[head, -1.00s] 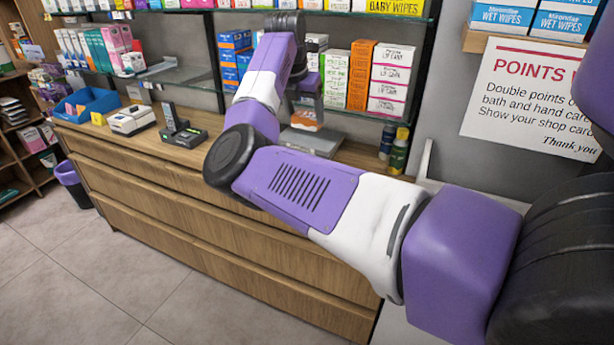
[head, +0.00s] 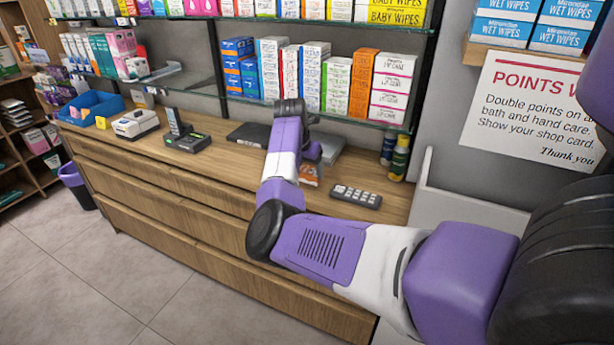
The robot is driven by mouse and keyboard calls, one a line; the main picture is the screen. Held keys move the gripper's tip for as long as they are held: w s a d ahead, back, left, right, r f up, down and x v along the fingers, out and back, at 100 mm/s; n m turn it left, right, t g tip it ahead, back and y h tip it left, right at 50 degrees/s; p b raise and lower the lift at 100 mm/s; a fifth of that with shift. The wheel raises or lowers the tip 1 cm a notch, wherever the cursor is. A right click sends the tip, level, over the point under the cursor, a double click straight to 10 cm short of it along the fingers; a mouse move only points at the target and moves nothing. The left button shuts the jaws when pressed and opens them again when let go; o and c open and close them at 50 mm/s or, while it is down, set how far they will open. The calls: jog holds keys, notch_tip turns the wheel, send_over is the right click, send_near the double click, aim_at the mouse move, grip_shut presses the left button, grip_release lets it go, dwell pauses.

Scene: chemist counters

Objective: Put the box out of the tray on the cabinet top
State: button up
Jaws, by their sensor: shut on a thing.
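My gripper (head: 312,155) is over the right part of the wooden cabinet top (head: 225,160), partly hidden behind my own wrist. It is shut on a small orange and white box (head: 310,177), which shows just below the gripper. I cannot tell whether the box touches the cabinet top or hangs slightly above it. A blue open tray (head: 88,116) sits at the far left end of the cabinet top with small items in it, well away from my gripper.
A grey flat device (head: 330,148) lies behind the gripper, a black flat item (head: 250,134) to its left. A keypad (head: 356,196) and dark bottles (head: 399,160) stand to the right. Glass shelves (head: 330,119) overhang the back.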

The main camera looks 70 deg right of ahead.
jog(key=shift+f, duration=1.35)
jog(key=shift+f, duration=0.1)
jog(key=o, duration=1.4)
jog(key=b+v, duration=0.1)
jog(key=v, duration=1.1)
jog(key=shift+d, duration=0.1)
